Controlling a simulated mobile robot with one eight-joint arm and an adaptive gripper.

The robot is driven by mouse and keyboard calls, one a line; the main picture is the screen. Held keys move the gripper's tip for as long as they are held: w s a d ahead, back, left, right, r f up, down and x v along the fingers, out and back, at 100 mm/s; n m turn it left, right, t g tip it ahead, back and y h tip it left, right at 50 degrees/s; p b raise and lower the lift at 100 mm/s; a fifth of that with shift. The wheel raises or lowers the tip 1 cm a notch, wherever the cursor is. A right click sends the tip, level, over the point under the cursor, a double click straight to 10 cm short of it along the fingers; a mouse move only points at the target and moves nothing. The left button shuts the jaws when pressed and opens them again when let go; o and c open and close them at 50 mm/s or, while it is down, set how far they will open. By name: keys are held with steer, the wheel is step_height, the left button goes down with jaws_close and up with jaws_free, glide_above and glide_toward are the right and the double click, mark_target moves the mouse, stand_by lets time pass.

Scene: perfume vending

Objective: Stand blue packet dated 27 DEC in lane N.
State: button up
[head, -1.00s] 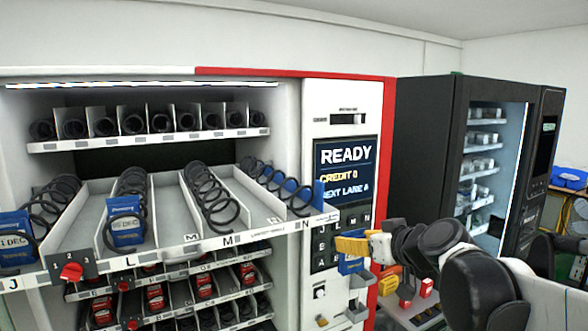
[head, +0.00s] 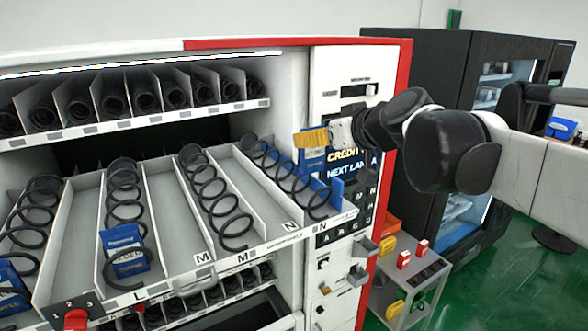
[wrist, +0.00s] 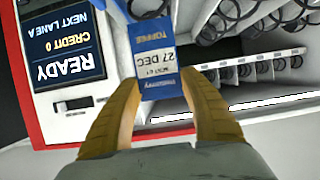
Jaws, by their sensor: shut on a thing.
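My gripper (head: 318,138), with yellow fingers, is shut on a blue packet (head: 312,160). In the wrist view the packet (wrist: 157,60) hangs between the fingers, and its white label reads 27 DEC. The head view has the held packet above the right side of the pulled-out shelf, over lane N and apart from the shelf front. Lane N is the rightmost lane, marked by the N label (head: 291,226), with a black coil (head: 262,150) running along it. Blue surfaces show beside its front turns; I cannot tell whether they are packets or a side panel.
A blue packet (head: 124,252) stands in lane L's coil. Another blue packet (head: 12,285) is at the far left. Thin dividers separate the lanes. The machine's display and keypad panel lie right of the shelf. A small cart (head: 405,290) stands below right.

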step_height(320, 180, down, 9)
steer(key=shift+s+d+f+p, duration=0.1)
steer(key=shift+f+p, duration=0.05)
steer(key=shift+p, duration=0.55)
steer(key=shift+s, duration=0.1)
